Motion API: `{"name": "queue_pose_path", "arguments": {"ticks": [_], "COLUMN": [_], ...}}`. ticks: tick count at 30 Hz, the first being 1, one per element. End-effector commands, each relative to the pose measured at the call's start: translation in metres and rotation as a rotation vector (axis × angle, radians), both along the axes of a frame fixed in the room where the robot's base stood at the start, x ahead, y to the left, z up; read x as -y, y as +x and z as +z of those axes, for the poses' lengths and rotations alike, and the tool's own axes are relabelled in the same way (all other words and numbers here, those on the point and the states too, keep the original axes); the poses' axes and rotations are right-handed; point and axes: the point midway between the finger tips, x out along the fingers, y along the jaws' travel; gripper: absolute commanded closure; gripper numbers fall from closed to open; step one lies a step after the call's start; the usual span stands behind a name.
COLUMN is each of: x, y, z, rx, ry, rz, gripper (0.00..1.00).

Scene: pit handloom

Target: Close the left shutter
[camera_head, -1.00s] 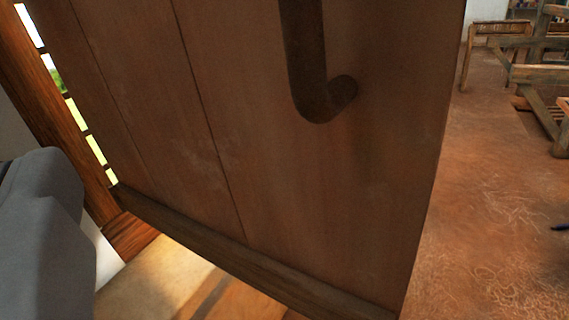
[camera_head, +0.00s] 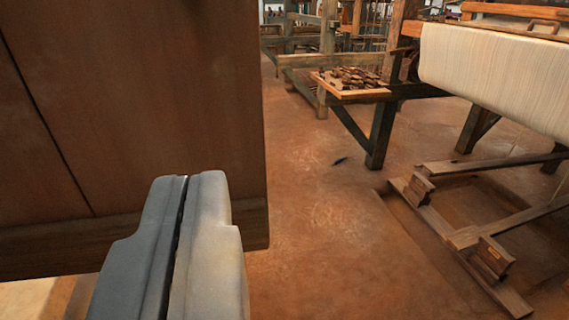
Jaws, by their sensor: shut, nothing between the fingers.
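A brown wooden shutter panel (camera_head: 150,110) fills the upper left of the view, standing open into the room. Its bottom rail (camera_head: 45,248) and its free right edge show; its handle is out of view. My gripper (camera_head: 193,180) is shut and empty, with its two grey fingers pressed together. It is in front of the lower right part of the panel, near the free edge. I cannot tell whether it touches the panel. The window frame and hinges are not in view.
A loom with a roll of pale cloth (camera_head: 500,75) stands at the right. A wooden tray of small items (camera_head: 352,82) sits beside it. Wooden treadles (camera_head: 455,235) lie over a pit at the lower right.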

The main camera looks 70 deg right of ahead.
Motion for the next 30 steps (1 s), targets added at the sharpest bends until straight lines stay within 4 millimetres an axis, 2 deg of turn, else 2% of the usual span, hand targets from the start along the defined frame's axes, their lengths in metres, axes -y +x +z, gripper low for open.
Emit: {"name": "queue_pose_path", "arguments": {"ticks": [8, 30], "x": [0.017, 0.094], "y": [0.011, 0.065], "z": [-0.001, -0.001], "rx": [-0.004, -0.001], "ry": [0.0, 0.0], "rz": [-0.006, -0.005], "gripper": [1.0, 1.0]}}
